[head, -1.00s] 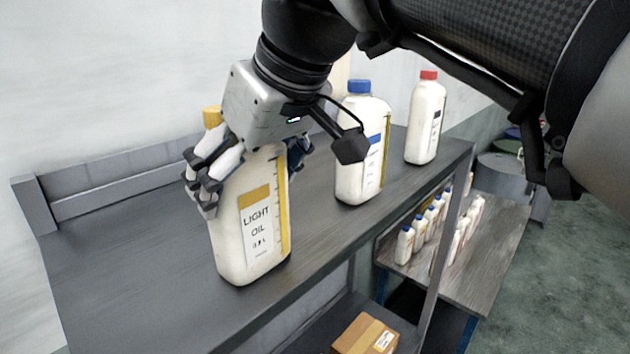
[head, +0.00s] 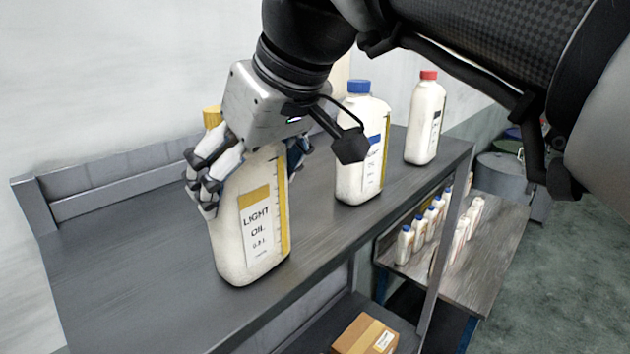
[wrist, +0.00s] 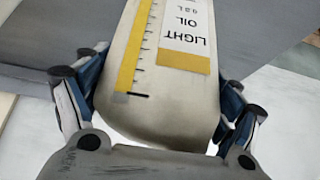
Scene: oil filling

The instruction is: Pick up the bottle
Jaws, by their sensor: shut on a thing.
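A white bottle with a yellow cap and a LIGHT OIL label (head: 257,235) stands upright on the dark shelf top (head: 130,265) in the head view. My gripper (head: 247,165) is shut on its upper part, with fingers on both sides. In the wrist view the bottle (wrist: 172,75) appears upside down between the fingers of my gripper (wrist: 160,110). The bottle's base seems to rest on the shelf; I cannot tell if there is a gap. The palm hides part of the bottle's top.
A blue-capped bottle (head: 362,150) stands to the right, and a red-capped bottle (head: 425,120) farther right. A lower table (head: 480,275) holds several small bottles. A cardboard box (head: 365,335) sits below. The shelf top is clear to the left.

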